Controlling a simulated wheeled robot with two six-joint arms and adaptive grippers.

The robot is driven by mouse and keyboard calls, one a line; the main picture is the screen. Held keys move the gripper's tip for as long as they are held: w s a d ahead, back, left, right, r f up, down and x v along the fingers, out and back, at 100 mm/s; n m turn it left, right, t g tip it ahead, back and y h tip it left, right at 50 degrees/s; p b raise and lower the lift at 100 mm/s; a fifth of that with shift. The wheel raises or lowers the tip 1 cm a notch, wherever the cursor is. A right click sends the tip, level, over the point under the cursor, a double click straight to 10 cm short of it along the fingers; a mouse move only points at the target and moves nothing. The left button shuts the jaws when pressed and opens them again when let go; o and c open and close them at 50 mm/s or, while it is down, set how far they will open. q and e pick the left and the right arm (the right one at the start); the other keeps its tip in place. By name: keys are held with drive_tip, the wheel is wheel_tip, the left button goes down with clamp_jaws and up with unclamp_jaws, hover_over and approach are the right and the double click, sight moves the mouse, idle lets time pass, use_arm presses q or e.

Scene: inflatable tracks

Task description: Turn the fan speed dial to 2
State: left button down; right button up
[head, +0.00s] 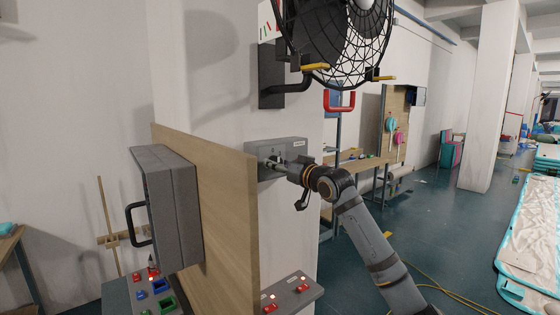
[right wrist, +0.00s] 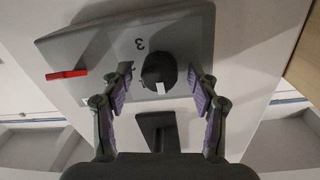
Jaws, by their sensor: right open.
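The fan speed dial (right wrist: 159,70) is a dark round knob on a grey control box (right wrist: 100,60), seen from close up in the right wrist view. A white mark on the knob points down in that picture. A "3" shows above and left of the knob; no other number is readable. My right gripper (right wrist: 158,78) is open, with one finger on each side of the knob and a visible gap at each side. In the head view the right gripper (head: 280,164) is at the front of the wall-mounted control box (head: 292,147) and hides the dial. My left gripper is not in view.
A black caged fan (head: 345,35) hangs above the box on a wall bracket. A wooden panel (head: 245,210) with a grey handled cabinet (head: 175,205) stands left of my right arm. A red lever (right wrist: 67,74) and dark wedge (right wrist: 158,130) are near the knob.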

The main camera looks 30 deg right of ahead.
drive_tip(key=shift+c, duration=0.2)
drive_tip(key=c, duration=1.1)
drive_tip(key=shift+c, duration=0.2)
drive_tip(key=shift+m, duration=0.4)
drive_tip(key=m+b, duration=0.3)
drive_tip(key=m, duration=0.6)
drive_tip(key=m+y+b, duration=0.1)
drive_tip(key=m+b, duration=0.3)
drive_tip(key=m, duration=0.5)
drive_tip(key=shift+r+g, duration=0.1)
drive_tip(key=shift+g, duration=0.2)
